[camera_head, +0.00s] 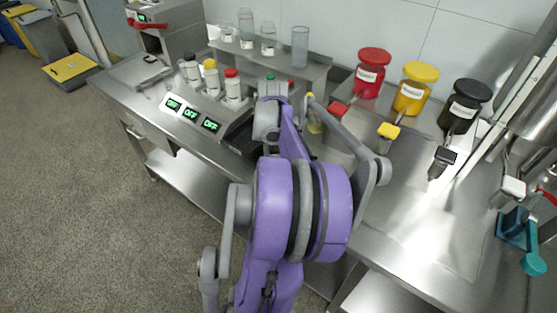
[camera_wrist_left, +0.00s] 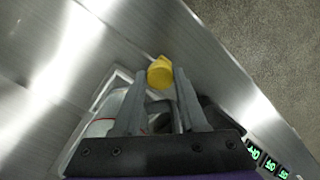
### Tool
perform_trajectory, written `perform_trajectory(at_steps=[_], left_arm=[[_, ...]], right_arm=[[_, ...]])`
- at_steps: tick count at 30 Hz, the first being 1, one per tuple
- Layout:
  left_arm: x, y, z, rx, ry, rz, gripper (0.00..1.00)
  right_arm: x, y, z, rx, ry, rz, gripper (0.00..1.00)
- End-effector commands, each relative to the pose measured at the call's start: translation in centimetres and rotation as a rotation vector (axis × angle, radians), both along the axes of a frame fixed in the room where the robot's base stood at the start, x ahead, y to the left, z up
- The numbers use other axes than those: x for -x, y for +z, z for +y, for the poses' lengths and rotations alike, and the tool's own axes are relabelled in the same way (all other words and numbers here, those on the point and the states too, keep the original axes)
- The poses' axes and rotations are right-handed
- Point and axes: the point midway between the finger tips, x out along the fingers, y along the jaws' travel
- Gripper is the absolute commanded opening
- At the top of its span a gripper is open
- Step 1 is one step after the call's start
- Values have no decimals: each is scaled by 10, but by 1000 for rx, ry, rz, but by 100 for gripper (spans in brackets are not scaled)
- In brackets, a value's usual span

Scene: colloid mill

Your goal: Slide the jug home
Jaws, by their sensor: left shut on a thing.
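My left gripper (camera_wrist_left: 160,92) points down in the left wrist view, its two grey fingers on either side of a dark grey piece that looks like the jug's handle. A clear jug (camera_wrist_left: 104,122) with a red line shows beside the left finger, mostly hidden by the fingers and gripper body. A yellow round part (camera_wrist_left: 160,71) shows just past the fingertips; I cannot tell whether it belongs to the jug. In the head view my purple left arm covers the gripper and most of the jug. My right gripper is not in view.
Three green OFF displays (camera_head: 190,113) and several capped bottles (camera_head: 232,86) stand left of my arm. Red (camera_head: 372,72), yellow (camera_head: 413,88) and black (camera_head: 464,106) lidded containers stand at the back right. The steel bench (camera_head: 420,235) is clear at the front right.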

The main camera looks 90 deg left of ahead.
Motion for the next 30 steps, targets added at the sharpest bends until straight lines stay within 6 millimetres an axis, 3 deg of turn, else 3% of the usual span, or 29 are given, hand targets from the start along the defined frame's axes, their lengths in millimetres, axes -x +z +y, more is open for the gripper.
perform_trajectory(at_steps=[7,8,12,23,30], left_arm=[[3,1,3,-9,4,7,0],[3,1,3,-9,4,7,45],[3,1,3,-8,4,7,70],[1,4,2,-5,3,3,72],[1,42,2,-5,3,3,72]], right_arm=[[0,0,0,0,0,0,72],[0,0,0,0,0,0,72],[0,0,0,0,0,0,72],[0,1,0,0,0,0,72],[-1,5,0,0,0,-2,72]])
